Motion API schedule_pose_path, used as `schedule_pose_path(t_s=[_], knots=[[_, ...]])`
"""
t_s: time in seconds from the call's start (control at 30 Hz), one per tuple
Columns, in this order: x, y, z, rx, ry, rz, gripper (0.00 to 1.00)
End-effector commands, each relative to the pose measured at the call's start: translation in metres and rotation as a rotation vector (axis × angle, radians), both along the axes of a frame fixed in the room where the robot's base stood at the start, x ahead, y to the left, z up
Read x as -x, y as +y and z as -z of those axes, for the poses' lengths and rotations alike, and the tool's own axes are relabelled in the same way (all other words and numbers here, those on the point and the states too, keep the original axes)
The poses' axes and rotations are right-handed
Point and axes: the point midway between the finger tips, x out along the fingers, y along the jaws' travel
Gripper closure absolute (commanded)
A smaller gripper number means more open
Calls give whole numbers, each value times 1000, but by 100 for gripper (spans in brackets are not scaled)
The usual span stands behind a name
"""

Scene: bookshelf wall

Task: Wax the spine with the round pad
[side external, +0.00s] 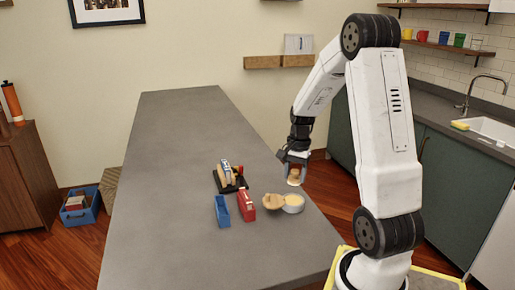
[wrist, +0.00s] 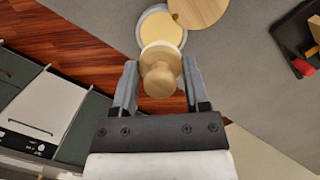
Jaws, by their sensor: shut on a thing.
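The round pad (side external: 294,178) hangs below my gripper (side external: 293,159) by its wooden knob. In the wrist view the pad's knob (wrist: 159,76) sits between the fingers of my gripper (wrist: 160,72), with the pale disc beyond it. A round tin of pale yellow wax (side external: 292,204) stands open below the pad; it also shows in the wrist view (wrist: 161,28). The pad is above the tin in the side view, apart from it. A small red book-like block (side external: 246,205) stands upright left of the tin; I cannot tell for certain which thing bears the spine.
A wooden lid (side external: 271,202) leans against or lies beside the tin. The grey counter (side external: 165,150) is clear to the left and far end.

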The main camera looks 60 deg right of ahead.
Motion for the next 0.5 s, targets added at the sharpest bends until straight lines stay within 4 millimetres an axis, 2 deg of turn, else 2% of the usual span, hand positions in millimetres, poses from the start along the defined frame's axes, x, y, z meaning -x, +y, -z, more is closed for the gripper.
schedule_pose_path(t_s=[0.27, 0.5], knots=[[0, 0, 8, -1, 0, 0, 88], [0, 0, 24, -2, 1, 0, 88]])
